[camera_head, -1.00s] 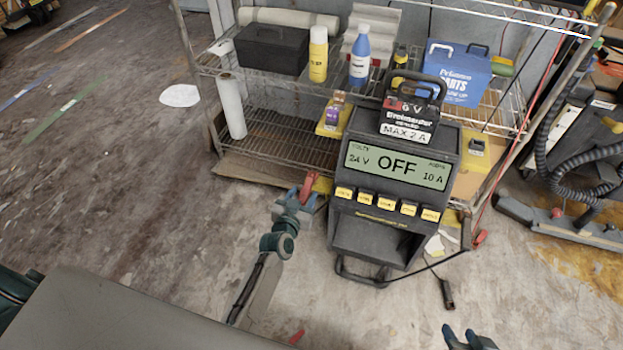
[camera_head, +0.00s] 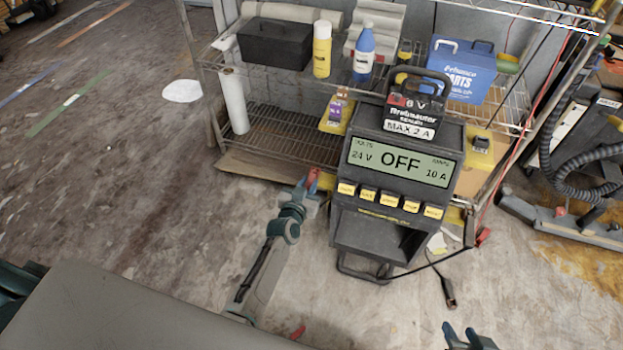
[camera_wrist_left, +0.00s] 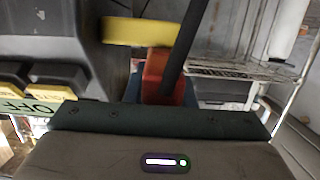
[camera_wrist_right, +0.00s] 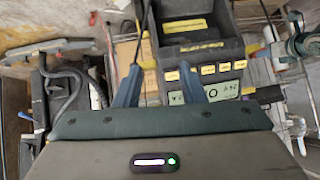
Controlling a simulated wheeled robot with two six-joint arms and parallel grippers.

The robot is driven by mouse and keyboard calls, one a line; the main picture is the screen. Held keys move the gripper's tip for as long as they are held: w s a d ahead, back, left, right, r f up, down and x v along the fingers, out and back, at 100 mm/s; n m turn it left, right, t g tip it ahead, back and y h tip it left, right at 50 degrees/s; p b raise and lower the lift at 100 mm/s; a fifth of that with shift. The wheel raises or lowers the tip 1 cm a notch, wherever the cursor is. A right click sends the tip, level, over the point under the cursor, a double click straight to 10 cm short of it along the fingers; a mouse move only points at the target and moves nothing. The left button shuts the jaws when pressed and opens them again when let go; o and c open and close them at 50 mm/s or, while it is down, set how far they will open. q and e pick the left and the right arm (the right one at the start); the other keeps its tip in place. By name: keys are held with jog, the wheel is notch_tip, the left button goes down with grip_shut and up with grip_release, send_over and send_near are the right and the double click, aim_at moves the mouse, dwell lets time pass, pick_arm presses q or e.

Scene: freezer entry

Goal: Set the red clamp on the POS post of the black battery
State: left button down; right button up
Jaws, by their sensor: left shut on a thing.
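My left gripper (camera_head: 308,192) is shut on the red clamp (camera_head: 313,179), just left of the charger's front. In the left wrist view the red clamp (camera_wrist_left: 157,74) sits beyond the gripper's edge, with a dark bar or cable crossing it. A black battery-like block (camera_head: 413,112) with a handle, marked "6 V" and "MAX 2 A", stands on top of the charger, up and right of the clamp. I cannot make out a POS mark. My right gripper (camera_head: 469,338) is at the bottom edge, open and empty; its spread fingers show in the right wrist view (camera_wrist_right: 160,88).
The charger (camera_head: 385,222) displays OFF, 24 V and 10 A. A wire shelf (camera_head: 285,130) behind holds a black toolbox (camera_head: 275,44), bottles and a blue parts box (camera_head: 460,70). Floor at left is open.

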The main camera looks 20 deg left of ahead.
pick_arm(q)
jog(key=shift+r, duration=0.2)
pick_arm(e)
jog(key=shift+s, duration=0.1)
